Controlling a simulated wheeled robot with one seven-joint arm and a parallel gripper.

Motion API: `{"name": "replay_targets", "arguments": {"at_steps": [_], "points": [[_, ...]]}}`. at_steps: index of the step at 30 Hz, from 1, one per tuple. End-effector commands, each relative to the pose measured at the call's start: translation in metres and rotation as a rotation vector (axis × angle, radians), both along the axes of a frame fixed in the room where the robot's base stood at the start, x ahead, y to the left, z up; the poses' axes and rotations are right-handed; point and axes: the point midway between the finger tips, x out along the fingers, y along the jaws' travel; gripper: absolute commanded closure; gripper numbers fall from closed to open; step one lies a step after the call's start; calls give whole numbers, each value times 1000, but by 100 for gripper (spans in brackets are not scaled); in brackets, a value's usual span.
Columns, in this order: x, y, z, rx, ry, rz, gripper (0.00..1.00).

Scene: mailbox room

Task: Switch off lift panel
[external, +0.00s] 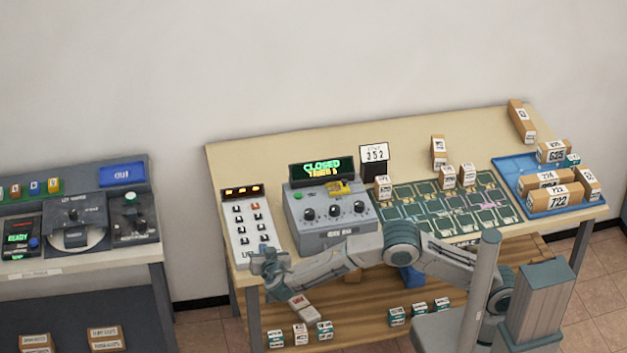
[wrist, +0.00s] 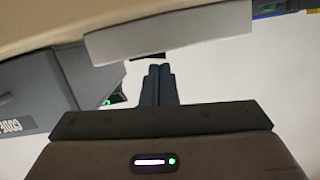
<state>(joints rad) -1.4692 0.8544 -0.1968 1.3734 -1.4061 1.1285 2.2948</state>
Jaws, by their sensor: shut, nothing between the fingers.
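The lift panel (external: 239,222) is a white slab at the left end of the beige table, with an orange-lit display at its top and two columns of dark buttons, one of them orange. Its label at the lower edge is partly covered by my gripper (external: 268,261), which is at the panel's near edge. In the wrist view, my gripper (wrist: 158,70) has its dark fingers together, empty, pointing towards a white slab edge (wrist: 168,33) that seems to be the panel. I cannot tell whether they touch. The button faces do not show in the wrist view.
A grey console (external: 330,236) with knobs and a green "CLOSED" display stands right of the panel. A green board (external: 400,208), small boxes and a blue tray (external: 537,212) lie further right. A dark desk (external: 100,265) stands at left. Boxes sit on the lower shelf.

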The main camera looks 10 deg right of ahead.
Motion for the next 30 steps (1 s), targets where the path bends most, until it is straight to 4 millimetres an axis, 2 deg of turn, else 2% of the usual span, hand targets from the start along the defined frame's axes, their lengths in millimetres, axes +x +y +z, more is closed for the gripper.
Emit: {"name": "replay_targets", "arguments": {"at_steps": [8, 18, 20, 26, 30], "points": [[0, 0, -1, 0, 0, 0, 100], [0, 2, -13, 0, -1, 0, 100], [0, 2, -6, -4, -1, 0, 100], [0, 2, -6, -4, 1, -1, 100], [0, 4, 6, 1, 0, -1, 100]]}}
